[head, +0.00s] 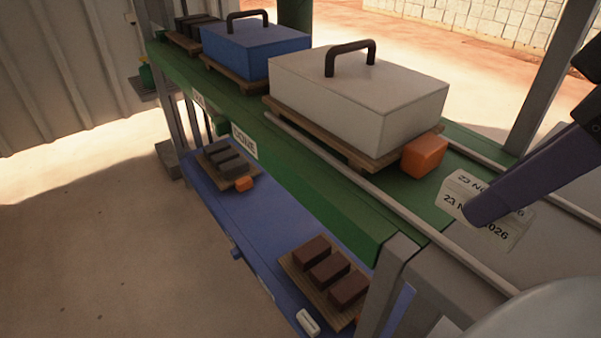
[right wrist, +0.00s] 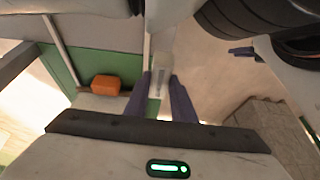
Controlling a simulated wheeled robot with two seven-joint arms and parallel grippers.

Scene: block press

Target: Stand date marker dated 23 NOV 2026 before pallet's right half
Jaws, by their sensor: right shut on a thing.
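The date marker (head: 510,233) is a pale folded card printed 23 NOV 2026, partly covered by my fingers. My right gripper (head: 476,215) is shut on it at the right of the head view. In the right wrist view the marker (right wrist: 161,68) shows pale between the dark purple fingers (right wrist: 161,88). A wooden pallet (head: 375,164) on the green bench bears a white box with a black handle. Smaller pallets of dark blocks lie on the blue lower shelf: one at the front (head: 300,268), one farther back (head: 207,163). My left gripper is out of view.
An orange block (head: 424,155) stands by the white box's right corner; it also shows in the wrist view (right wrist: 105,85). A blue box (head: 255,50) is farther back. A grey rail (head: 370,188) runs along the bench. A DONE sign (head: 244,142) hangs on its front.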

